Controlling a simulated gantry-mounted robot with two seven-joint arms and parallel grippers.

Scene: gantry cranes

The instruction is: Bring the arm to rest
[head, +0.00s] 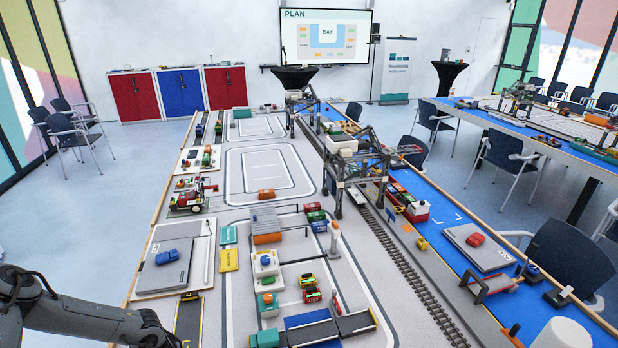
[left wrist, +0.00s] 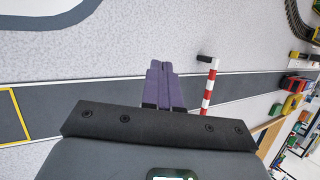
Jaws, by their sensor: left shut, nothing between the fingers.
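My left arm (head: 70,318) comes in low at the left of the head view, beside the table's near left corner. Its wrist is at the bottom edge, and the gripper's fingers are not clear there. In the left wrist view my left gripper (left wrist: 160,75) has its two purple fingers together with nothing between them. They point over a dark road strip (left wrist: 255,85) on the grey table top. A red and white striped post (left wrist: 209,88) stands just right of the fingers, apart from them. My right gripper is not in view.
The model table carries gantry cranes (head: 355,160), a railway track (head: 405,265), a blue car on a grey laptop-like slab (head: 165,272), and a yellow block (head: 229,260). Small vehicles stand near the middle.

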